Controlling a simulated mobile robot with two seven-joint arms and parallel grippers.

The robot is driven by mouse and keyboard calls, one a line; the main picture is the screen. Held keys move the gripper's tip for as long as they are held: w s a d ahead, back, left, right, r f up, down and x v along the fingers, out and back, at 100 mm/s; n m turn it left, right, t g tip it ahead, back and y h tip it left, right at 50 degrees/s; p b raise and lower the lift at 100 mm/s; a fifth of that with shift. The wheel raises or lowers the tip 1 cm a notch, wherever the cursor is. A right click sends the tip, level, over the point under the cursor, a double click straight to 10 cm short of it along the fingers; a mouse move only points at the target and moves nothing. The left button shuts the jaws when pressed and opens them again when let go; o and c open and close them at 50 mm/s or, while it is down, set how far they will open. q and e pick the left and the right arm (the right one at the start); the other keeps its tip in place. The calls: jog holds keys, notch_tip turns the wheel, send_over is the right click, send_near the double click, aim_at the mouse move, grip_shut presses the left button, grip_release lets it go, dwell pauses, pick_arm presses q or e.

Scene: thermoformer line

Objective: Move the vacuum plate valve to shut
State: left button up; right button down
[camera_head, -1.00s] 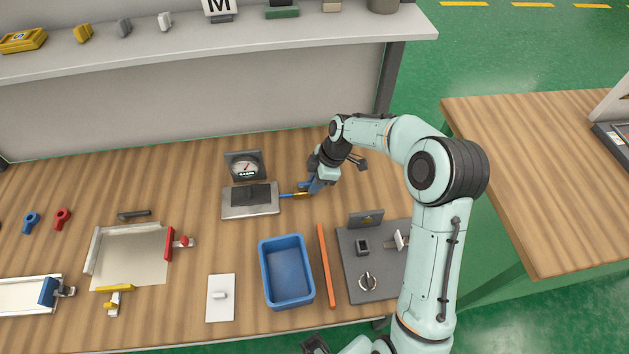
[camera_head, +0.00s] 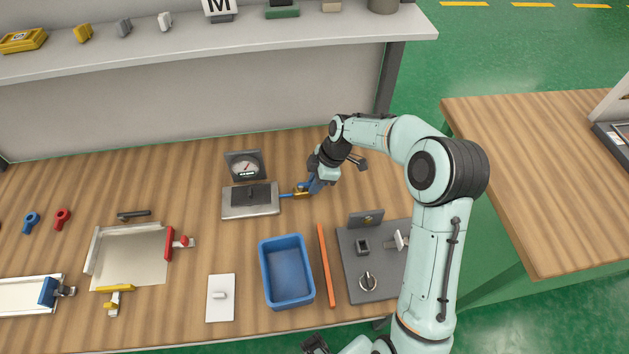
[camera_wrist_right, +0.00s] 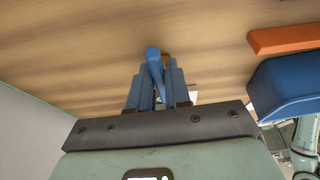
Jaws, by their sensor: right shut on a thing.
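The vacuum plate (camera_head: 237,212) is a grey metal plate with a dark pad, lying on the wooden bench. A gauge (camera_head: 245,166) stands at its back edge. A short blue line (camera_head: 287,196) runs from its right side to the small brass-yellow valve (camera_head: 301,191). My right gripper (camera_head: 309,187) is at this valve. In the right wrist view my right gripper (camera_wrist_right: 154,85) is shut on the blue valve handle (camera_wrist_right: 153,55), which sticks out beyond the fingers. The fingers hide most of the valve body. My left gripper's fingers are not visible.
A blue bin (camera_head: 287,272) and an orange bar (camera_head: 326,266) lie in front of the valve. A dark panel (camera_head: 375,285) with a knob is at front right. A framed sheet (camera_head: 130,255) with red and yellow clamps lies left. A shelf (camera_head: 200,45) is behind.

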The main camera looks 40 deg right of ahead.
jog(key=shift+s+a+f+m+b, duration=0.1)
jog(key=shift+s+m+b, duration=0.15)
jog(key=shift+m+b, duration=0.55)
jog(key=shift+s+a+m+t+h+b, duration=0.25)
jog(key=shift+m+t+b, duration=0.2)
jog(key=shift+m, duration=0.25)
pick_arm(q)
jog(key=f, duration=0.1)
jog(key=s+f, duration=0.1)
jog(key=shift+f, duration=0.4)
pick_arm(e)
jog(key=shift+m, duration=0.3)
jog(key=shift+s+a+m+t+h+b, duration=0.15)
jog(key=shift+m+h+b, duration=0.1)
jog(key=shift+m, duration=0.2)
jog(key=shift+s+a+m+t+h+b, duration=0.15)
jog(key=shift+m+b, duration=0.1)
jog(key=shift+m, duration=0.2)
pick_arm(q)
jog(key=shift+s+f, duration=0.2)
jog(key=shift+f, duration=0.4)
pick_arm(e)
jog(key=shift+a+m+h, duration=0.15)
jog(key=shift+m+h, duration=0.1)
jog(key=shift+m, duration=0.65)
jog(key=shift+s, duration=0.1)
